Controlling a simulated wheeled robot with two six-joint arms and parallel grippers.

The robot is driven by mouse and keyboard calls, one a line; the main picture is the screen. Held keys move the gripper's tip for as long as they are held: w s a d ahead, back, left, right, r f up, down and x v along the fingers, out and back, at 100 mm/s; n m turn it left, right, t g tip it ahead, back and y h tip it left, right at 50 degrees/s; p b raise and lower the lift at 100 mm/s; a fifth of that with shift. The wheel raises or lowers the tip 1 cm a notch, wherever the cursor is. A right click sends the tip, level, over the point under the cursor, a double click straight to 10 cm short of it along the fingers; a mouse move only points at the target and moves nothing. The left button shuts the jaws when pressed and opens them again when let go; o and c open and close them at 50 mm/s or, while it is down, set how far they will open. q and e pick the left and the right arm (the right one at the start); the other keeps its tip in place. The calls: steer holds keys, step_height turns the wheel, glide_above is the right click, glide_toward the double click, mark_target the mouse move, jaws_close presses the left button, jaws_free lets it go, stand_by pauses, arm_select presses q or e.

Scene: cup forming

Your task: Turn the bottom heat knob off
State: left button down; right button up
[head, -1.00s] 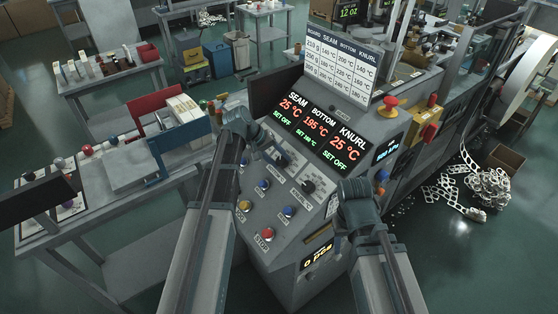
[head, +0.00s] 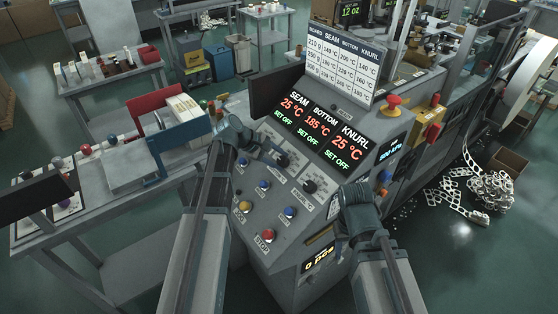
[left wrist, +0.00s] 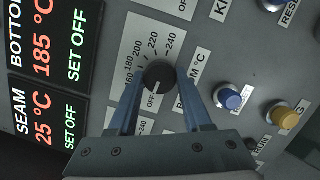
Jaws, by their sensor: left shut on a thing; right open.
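The bottom heat knob (left wrist: 160,76) is a round black knob on a white dial plate on the sloped control panel; its pointer mark is at OFF. My left gripper (left wrist: 158,82) is shut on it, one finger on each side. In the head view my left gripper (head: 272,153) reaches the panel from the left and partly covers the knob. The display (head: 318,130) reads BOTTOM 185 °C, SET OFF; SEAM and KNURL read 25 °C, SET OFF. My right gripper (head: 356,200) is in front of the panel's right side, away from the knobs; its fingers are hard to make out.
The knurl knob (head: 310,186) sits to the lower right of the bottom knob. Blue buttons (head: 264,185), a yellow button (head: 245,206) and a red stop button (head: 268,234) lie below. A red emergency button (head: 393,102) stands at the panel's upper right.

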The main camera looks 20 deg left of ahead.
arm_select(q)
steer(key=shift+n, duration=0.4)
steer(key=shift+c, duration=1.6)
jaws_free()
steer(key=p+v, duration=1)
steer(key=v, duration=0.3)
steer(key=shift+s+a+r, duration=0.15)
steer(key=shift+s+a, duration=0.1)
steer(key=shift+s, duration=0.05)
